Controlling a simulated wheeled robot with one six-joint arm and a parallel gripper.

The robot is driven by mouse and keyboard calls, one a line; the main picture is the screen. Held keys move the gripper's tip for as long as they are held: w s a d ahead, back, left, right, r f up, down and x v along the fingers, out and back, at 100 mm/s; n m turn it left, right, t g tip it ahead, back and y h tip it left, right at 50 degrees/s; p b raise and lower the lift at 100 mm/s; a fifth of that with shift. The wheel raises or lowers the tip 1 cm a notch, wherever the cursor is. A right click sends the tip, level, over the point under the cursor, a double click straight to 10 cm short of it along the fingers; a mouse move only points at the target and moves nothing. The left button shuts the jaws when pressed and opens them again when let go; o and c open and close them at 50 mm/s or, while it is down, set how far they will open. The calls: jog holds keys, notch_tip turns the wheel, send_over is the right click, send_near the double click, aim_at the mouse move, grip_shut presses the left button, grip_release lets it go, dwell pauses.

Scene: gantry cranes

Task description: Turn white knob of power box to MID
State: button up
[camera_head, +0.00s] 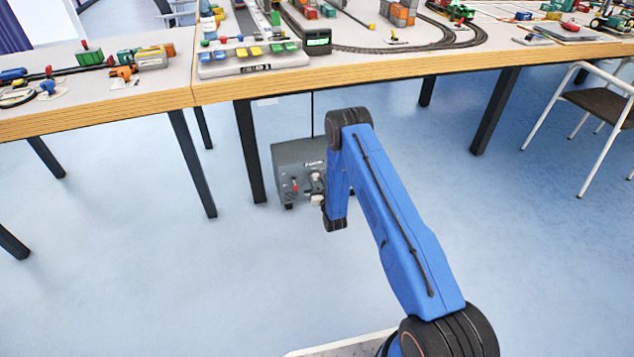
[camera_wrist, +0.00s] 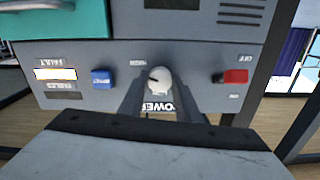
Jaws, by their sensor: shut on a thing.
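The grey power box (camera_head: 290,157) stands on the floor under the table in the head view. In the wrist view its front panel (camera_wrist: 200,60) fills the upper part and its lettering appears upside down. The white knob (camera_wrist: 159,79) has a dark pointer mark on its left side, and the word POWER shows just below it. My gripper (camera_wrist: 160,85) is at the knob, with one dark finger on each side, shut on it. In the head view the gripper (camera_head: 317,190) is at the box front, partly hidden by my blue arm.
A red switch (camera_wrist: 234,76) sits right of the knob and a blue button (camera_wrist: 101,78) left of it in the wrist view. A wooden table (camera_head: 400,61) with model trains is above, its dark legs (camera_head: 250,150) beside the box. Open floor (camera_head: 150,270) lies in front.

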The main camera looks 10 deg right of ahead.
jog(key=n, duration=1)
dwell(0.5)
jog(key=o, duration=1.1)
jog(key=shift+c, duration=0.2)
jog(key=shift+s, duration=0.1)
jog(key=s+d, duration=0.1)
jog(key=s, duration=1.6)
jog(key=shift+d, duration=0.3)
